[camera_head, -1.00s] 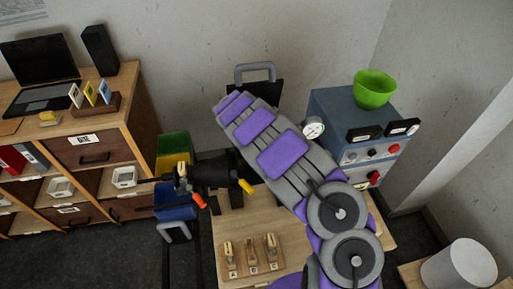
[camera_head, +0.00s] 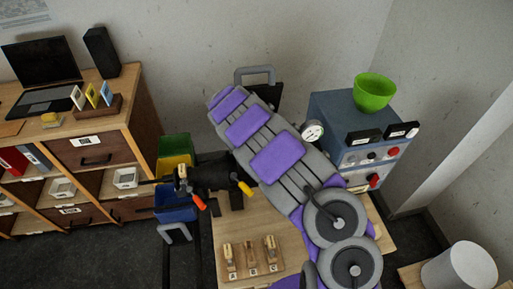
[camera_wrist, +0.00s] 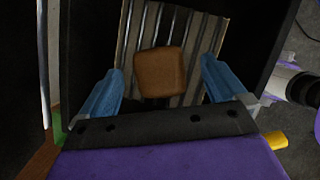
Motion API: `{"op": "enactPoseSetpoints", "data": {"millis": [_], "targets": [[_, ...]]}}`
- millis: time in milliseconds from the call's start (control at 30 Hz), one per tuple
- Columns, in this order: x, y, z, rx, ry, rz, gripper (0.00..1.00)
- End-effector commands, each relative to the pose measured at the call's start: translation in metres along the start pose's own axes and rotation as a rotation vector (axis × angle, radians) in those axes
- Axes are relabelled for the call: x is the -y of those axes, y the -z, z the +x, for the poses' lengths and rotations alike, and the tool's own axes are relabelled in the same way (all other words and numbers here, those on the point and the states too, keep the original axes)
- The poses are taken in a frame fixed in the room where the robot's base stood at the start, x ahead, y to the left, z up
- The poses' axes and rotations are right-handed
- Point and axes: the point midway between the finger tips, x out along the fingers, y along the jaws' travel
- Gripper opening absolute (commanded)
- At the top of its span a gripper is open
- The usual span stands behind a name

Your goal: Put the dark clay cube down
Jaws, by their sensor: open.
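A brown, rounded cube (camera_wrist: 160,72), which I take to be the clay cube, shows in the wrist view against a pale ribbed surface (camera_wrist: 205,38) between dark walls. It looks to be on that surface, though its underside is hidden. My gripper (camera_wrist: 165,82) is open, with one blue finger on each side of the cube. There is a visible gap between each finger and the cube. In the head view my purple and grey arm hides the gripper, and I cannot see the cube there.
Dark walls (camera_wrist: 268,45) stand close on both sides of the gripper. In the head view, a blue-grey cabinet (camera_head: 335,115) with a green bowl (camera_head: 374,91) on top stands right of my arm. A wooden block with several clips (camera_head: 249,264) lies on the table below.

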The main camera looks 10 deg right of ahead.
Motion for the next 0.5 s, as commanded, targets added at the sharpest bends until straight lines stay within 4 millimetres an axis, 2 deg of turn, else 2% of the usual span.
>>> {"op": "enactPoseSetpoints", "data": {"millis": [33,200,333,500], "targets": [[-0.001,0.000,-0.014,0.001,-0.004,-0.001,0.98],[-0.002,0.001,-0.046,0.000,-0.006,0.000,0.98],[-0.002,0.001,-0.064,0.001,-0.003,-0.001,0.98],[-0.001,0.000,-0.074,0.000,-0.001,-0.001,0.98]]}}
